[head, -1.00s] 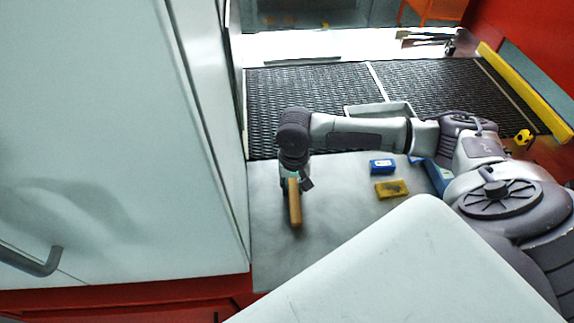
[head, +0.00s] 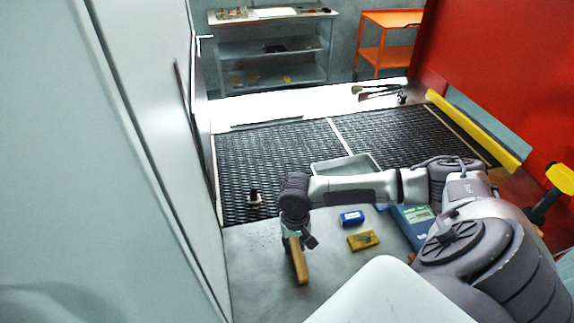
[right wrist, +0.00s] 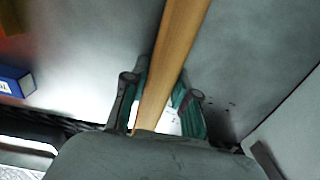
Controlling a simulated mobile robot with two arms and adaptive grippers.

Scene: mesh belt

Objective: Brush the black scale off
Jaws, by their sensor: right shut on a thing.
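My right gripper (head: 292,238) is shut on the wooden handle (head: 300,266) of a tool, low over the near grey metal plate. In the right wrist view the handle (right wrist: 174,50) runs between the two green-lined fingers (right wrist: 160,103). The tool's working end is hidden, so I cannot tell whether bristles touch anything. The black mesh belt (head: 275,150) lies behind the plate. Small dark specks (head: 264,243) lie on the plate left of the gripper; specks also show in the right wrist view (right wrist: 222,103). My left gripper is out of view.
A small dark object (head: 254,197) stands on the belt. A grey tray (head: 318,170) sits behind my forearm. A blue box (head: 351,217) and a yellow block (head: 363,240) lie right of the gripper. A pale panel (head: 130,120) closes off the left; a yellow bar (head: 475,130) edges the right.

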